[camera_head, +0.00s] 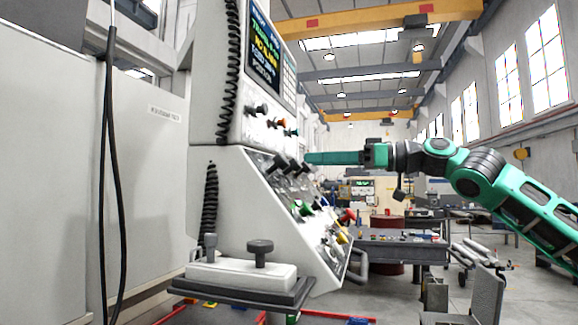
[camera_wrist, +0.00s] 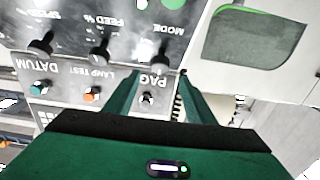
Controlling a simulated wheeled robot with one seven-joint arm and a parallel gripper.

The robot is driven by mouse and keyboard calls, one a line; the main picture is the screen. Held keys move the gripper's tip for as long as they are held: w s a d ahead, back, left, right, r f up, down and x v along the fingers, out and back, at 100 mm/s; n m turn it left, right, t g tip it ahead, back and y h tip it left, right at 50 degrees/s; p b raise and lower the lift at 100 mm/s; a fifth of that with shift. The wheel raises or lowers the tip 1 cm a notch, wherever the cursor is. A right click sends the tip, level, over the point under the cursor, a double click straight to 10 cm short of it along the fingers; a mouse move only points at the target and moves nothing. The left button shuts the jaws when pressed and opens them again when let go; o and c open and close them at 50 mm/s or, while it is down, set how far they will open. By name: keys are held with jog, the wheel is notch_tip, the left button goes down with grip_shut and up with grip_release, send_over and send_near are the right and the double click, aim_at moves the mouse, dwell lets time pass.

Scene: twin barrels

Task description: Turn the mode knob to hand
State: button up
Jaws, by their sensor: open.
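The mode knob (camera_wrist: 163,54) is black, below its upside-down MODE label in the wrist view. My gripper (camera_wrist: 160,72) is open there, with its two green fingers spread apart. The knob's near end shows between the fingertips; I cannot tell whether they touch it. In the head view my gripper (camera_head: 307,158) reaches in from the right to the sloped lower panel of the white control cabinet, by the upper black knobs (camera_head: 280,163). Which way the knob points is too small to read.
FEED (camera_wrist: 100,52) and SPEED (camera_wrist: 40,48) knobs sit left of the mode knob in the wrist view. A screen (camera_head: 268,50) is above; a shelf (camera_head: 245,285) juts out below.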

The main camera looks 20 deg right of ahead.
aim_at(286, 160)
jog(key=x, duration=0.8)
